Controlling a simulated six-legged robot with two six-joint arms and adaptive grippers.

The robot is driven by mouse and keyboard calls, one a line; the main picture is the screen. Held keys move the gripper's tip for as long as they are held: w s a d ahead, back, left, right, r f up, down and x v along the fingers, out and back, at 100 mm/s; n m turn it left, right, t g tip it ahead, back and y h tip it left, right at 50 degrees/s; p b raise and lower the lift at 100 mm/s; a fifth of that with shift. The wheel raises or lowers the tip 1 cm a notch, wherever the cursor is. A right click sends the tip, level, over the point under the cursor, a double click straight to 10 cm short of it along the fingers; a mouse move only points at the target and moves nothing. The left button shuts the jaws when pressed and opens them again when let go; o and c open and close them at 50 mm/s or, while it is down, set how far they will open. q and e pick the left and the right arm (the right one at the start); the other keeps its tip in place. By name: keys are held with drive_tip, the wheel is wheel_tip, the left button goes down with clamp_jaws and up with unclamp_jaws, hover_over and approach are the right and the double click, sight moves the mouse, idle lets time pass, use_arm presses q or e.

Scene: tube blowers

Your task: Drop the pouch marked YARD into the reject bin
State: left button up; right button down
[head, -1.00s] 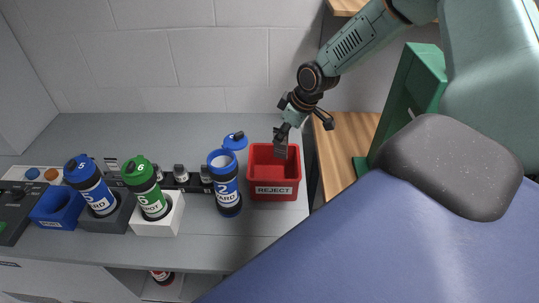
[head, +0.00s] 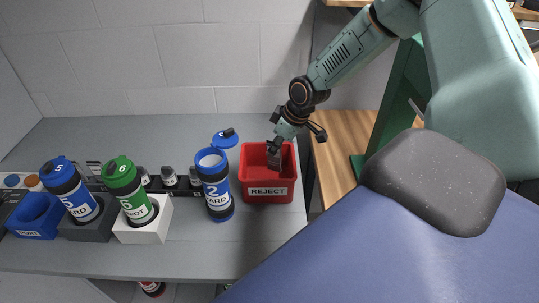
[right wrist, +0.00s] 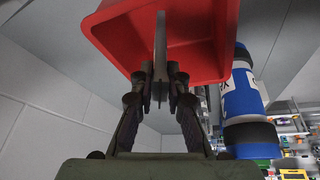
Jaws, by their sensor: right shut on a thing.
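My right gripper (head: 274,147) is shut on a thin grey pouch (head: 274,160). The pouch hangs upright at the opening of the red reject bin (head: 268,192), its lower end appearing inside the rim. In the right wrist view the pouch (right wrist: 160,45) is edge-on between the fingertips (right wrist: 160,75), against the red bin (right wrist: 205,40). No marking on the pouch can be read. Left of the bin stands a blue and black tube (head: 217,190) marked 2 YARD, its blue lid (head: 225,139) swung open. My left gripper is not in view.
Further left, a green-capped tube (head: 127,190) stands in a white holder (head: 145,230), and a blue-capped tube (head: 70,190) in a dark one. A blue container (head: 36,217) is at far left. The counter's front middle is clear. A wooden surface (head: 335,150) lies right of the bin.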

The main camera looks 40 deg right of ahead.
drive_tip(key=shift+s+a+r, duration=0.15)
drive_tip(key=shift+a, duration=0.05)
drive_tip(key=c, duration=1.7)
unclamp_jaws()
drive_tip(key=shift+s+r, duration=0.1)
drive_tip(key=shift+c, duration=0.2)
drive_tip(key=o, duration=0.3)
drive_tip(key=shift+o, duration=0.9)
drive_tip(key=shift+w+d+f, duration=0.15)
drive_tip(key=shift+w+f, duration=0.1)
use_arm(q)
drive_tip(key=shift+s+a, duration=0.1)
use_arm(e)
drive_tip(key=shift+s+r, duration=0.25)
drive_tip(key=shift+r, duration=0.15)
drive_tip(key=shift+v, duration=0.85)
drive_tip(key=v, duration=0.5)
drive_tip(key=shift+w, duration=0.15)
